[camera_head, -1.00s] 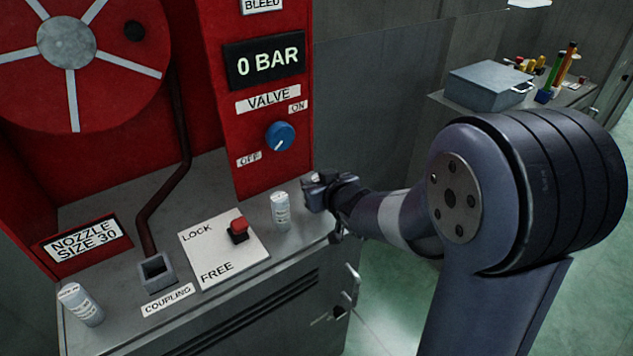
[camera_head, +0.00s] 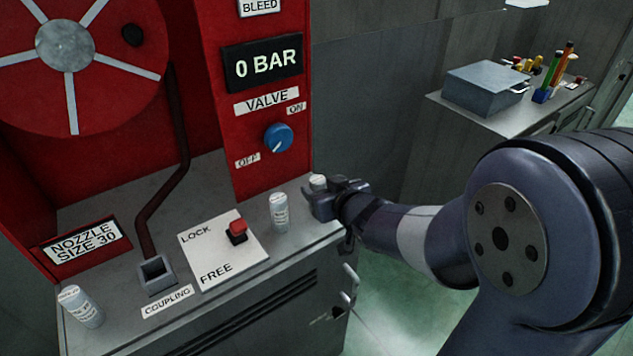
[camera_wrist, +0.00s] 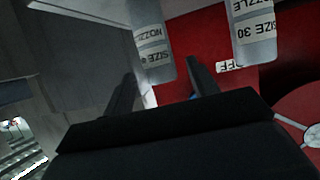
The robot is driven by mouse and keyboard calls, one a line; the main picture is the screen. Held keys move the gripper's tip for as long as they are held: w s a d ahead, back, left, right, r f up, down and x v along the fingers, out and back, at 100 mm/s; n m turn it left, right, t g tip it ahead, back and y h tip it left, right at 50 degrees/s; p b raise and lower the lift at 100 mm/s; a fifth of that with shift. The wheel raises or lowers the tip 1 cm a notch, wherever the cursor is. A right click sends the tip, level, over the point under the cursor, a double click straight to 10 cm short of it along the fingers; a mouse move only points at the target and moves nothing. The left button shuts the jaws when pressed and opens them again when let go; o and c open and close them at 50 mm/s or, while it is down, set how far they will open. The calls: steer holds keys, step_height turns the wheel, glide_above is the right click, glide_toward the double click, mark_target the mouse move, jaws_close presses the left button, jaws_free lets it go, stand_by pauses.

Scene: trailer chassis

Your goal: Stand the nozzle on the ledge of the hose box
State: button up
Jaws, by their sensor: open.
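The hose box has a grey ledge (camera_head: 245,270) with three pale cylindrical nozzles on it. One nozzle (camera_head: 80,306) stands at the front left and another (camera_head: 279,211) right of the lock plate. The third nozzle (camera_head: 318,182) is at the right end, partly hidden behind my gripper (camera_head: 322,200). My gripper is open. In the wrist view, upside down, one nozzle (camera_wrist: 152,40) shows between the spread fingers (camera_wrist: 160,72), its size number unclear. I cannot tell whether they touch it. A nozzle (camera_wrist: 252,30) marked SIZE 30 is beside it, outside the fingers.
A red sign (camera_head: 85,243) reads NOZZLE SIZE 30. A square coupling socket (camera_head: 156,275) and a LOCK/FREE plate with a red knob (camera_head: 237,231) are on the ledge. The blue valve knob (camera_head: 279,138) is on the panel; the gauge (camera_head: 262,66) reads 0 BAR. A grey box (camera_head: 485,88) stands behind.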

mark_target(315, 176)
steer(key=p+v, duration=0.1)
steer(key=v, duration=0.6)
steer(key=shift+s+p, duration=0.15)
steer(key=shift+p, duration=0.2)
steer(key=shift+r, duration=0.1)
steer(key=b+x, duration=0.2)
steer(key=x, duration=1)
steer(key=shift+b, duration=0.3)
steer(key=shift+d+r+p, duration=0.1)
steer(key=shift+r+p, duration=0.3)
steer(key=shift+r, duration=0.75)
